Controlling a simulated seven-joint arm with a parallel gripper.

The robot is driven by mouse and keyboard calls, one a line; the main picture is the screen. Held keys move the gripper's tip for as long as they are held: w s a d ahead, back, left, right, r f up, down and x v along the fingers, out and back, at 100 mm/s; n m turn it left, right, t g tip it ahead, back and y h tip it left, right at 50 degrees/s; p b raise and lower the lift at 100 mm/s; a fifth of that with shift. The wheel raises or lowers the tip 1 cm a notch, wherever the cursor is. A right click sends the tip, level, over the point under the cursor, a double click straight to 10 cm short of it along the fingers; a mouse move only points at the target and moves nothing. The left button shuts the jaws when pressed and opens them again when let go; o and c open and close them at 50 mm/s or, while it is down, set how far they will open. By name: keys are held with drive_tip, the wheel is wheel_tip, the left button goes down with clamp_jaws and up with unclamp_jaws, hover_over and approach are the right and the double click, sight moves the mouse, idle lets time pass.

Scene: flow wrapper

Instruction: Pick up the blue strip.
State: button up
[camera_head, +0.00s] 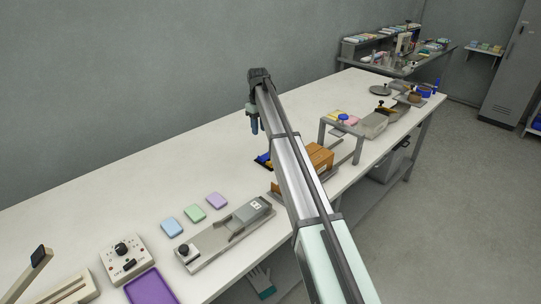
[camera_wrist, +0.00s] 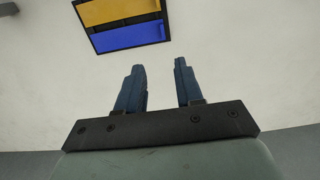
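The blue strip (camera_wrist: 128,37) lies in a shallow black tray (camera_wrist: 166,30), beside a yellow strip (camera_wrist: 118,9), at the top of the wrist view. In the head view, a small patch of blue and black shows just left of my arm, and the arm hides the rest. My gripper (camera_wrist: 159,66) has its two dark blue fingers apart with nothing between them. In the head view, my gripper (camera_head: 253,123) hangs above the white table, apart from the tray.
Light blue (camera_head: 172,227), green (camera_head: 195,213) and purple (camera_head: 217,200) pads lie on the white table (camera_head: 130,190). A grey sliding fixture (camera_head: 225,235) stands near the front edge. An orange-brown block (camera_head: 320,156) and a grey stand (camera_head: 342,122) are right of my arm. The table's back left is clear.

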hover_over(259, 159)
drive_tip(key=f, duration=0.7)
drive_tip(key=shift+w+d+f, duration=0.15)
drive_tip(key=shift+d+f, duration=0.05)
drive_tip(key=shift+f, duration=0.2)
drive_tip(key=shift+s+a+f, duration=0.1)
drive_tip(key=shift+s+f, duration=0.05)
drive_tip(key=shift+f, duration=1.15)
drive_tip(key=shift+s+a+f, duration=0.1)
drive_tip(key=shift+f, duration=1.2)
clamp_jaws()
